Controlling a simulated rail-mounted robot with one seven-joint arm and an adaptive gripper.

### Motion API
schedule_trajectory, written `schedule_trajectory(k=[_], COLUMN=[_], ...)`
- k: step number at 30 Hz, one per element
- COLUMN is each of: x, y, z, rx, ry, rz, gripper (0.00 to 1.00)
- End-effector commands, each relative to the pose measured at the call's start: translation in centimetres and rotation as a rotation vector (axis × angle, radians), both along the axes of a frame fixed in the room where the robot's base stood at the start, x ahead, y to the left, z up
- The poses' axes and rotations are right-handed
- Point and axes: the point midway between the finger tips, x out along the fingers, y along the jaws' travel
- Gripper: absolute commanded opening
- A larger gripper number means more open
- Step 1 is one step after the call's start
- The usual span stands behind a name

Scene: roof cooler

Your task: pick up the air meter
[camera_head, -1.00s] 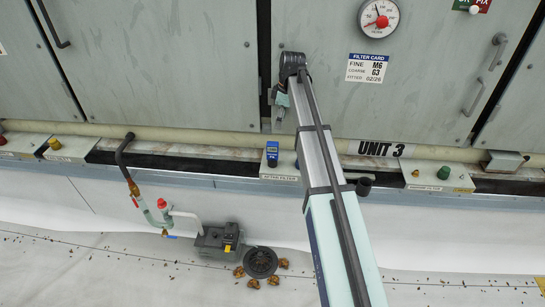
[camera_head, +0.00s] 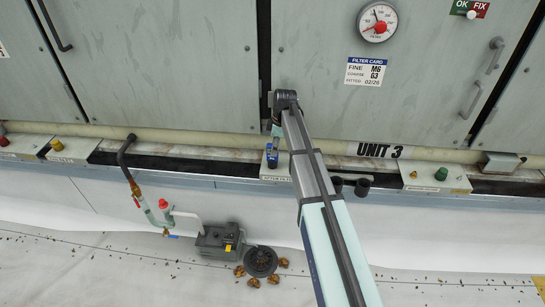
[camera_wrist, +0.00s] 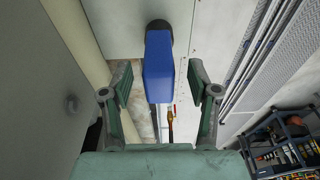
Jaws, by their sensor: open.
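The air meter, a small blue device (camera_head: 271,160), stands on the pale ledge plate with a label below unit 3's doors. In the wrist view the blue meter (camera_wrist: 158,68) shows in the middle, with a dark round end at its top. My gripper (camera_head: 275,138) is just above the meter and hides part of it in the head view. In the wrist view my gripper's (camera_wrist: 159,80) two green-grey fingers are open, one to each side of the blue body, with visible gaps. I cannot tell whether the meter is fully between the fingertips.
A green knob (camera_head: 441,174) sits on a ledge plate to the right, a yellow knob (camera_head: 57,145) on one to the left. A bent dark pipe (camera_head: 124,158) rises left of the meter. Below are a grey pump box (camera_head: 212,240) and a round drain (camera_head: 261,261).

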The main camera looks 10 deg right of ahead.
Motion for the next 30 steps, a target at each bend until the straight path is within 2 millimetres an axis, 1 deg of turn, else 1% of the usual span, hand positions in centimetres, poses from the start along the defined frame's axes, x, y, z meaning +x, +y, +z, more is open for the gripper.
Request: schedule_trajectory(k=[5,8,12,16,19,24,26,27,29,30], x=[0.1,0.2,0.5,0.5,0.6,0.6,0.6,0.6,0.6,0.6], y=[0.2,0.6,1.2,1.3,1.4,1.4,1.4,1.4,1.4,1.4], z=[-0.6,-1.4,-3.2,-4.7,-5.1,-5.2,-5.2,-5.2,-5.2,-5.2], rx=[0.001,0.001,0.000,0.000,0.000,0.000,0.000,0.000,0.000,0.000], ry=[0.002,0.002,0.003,0.002,0.000,0.000,0.000,0.000,0.000,0.000], rz=[0.000,0.000,-0.001,-0.001,-0.001,-0.001,0.000,0.000,-0.001,-0.001], gripper=[0.60,0.60,0.60,0.60,0.60,0.60,0.39,0.25,0.04,0.00])
